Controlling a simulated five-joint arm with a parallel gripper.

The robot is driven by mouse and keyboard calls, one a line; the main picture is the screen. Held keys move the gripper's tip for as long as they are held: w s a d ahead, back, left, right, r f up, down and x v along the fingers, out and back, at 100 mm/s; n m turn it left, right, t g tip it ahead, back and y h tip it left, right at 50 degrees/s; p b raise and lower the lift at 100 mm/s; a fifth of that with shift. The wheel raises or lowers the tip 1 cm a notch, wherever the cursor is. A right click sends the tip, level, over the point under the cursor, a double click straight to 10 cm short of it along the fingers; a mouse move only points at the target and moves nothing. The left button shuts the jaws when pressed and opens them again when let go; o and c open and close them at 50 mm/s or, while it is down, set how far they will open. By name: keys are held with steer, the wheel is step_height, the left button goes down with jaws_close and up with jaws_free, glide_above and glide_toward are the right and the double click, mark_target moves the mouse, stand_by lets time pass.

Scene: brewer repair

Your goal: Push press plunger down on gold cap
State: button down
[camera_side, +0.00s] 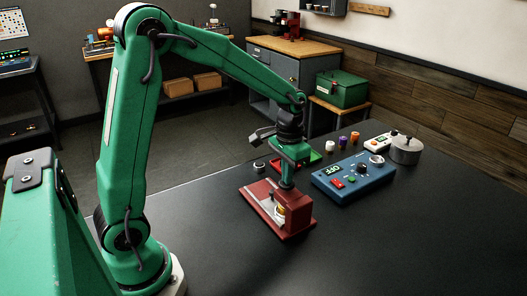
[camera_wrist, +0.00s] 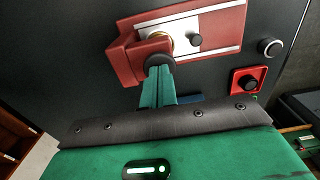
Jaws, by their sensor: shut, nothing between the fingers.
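The dark red press (camera_side: 297,212) stands on the black table, with a pale slide plate on its base. It also shows in the wrist view (camera_wrist: 126,62). The gold cap (camera_side: 281,210) sits in the press opening; only a sliver of it (camera_wrist: 159,38) shows in the wrist view, beside the round black plunger head (camera_wrist: 160,61). My gripper (camera_wrist: 158,70) is shut and empty, with its green fingertips at the plunger head, seemingly touching it. In the side view my gripper (camera_side: 287,184) points down over the press top and hides the plunger.
A blue control box (camera_side: 352,181) and a grey pot (camera_side: 405,150) stand to the right. Small white (camera_side: 330,146), purple (camera_side: 343,141) and orange (camera_side: 354,136) pieces stand behind. A silver-rimmed knob (camera_wrist: 270,46) lies near the press. The table front is clear.

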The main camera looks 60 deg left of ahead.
steer(key=shift+r, duration=2.65)
steer(key=shift+r, duration=3)
steer(key=s+d+t, duration=0.3)
steer(key=s+t, duration=0.2)
steer(key=s, duration=1.2)
steer(key=shift+s+r+t, duration=0.25)
steer(key=shift+s+t, duration=0.05)
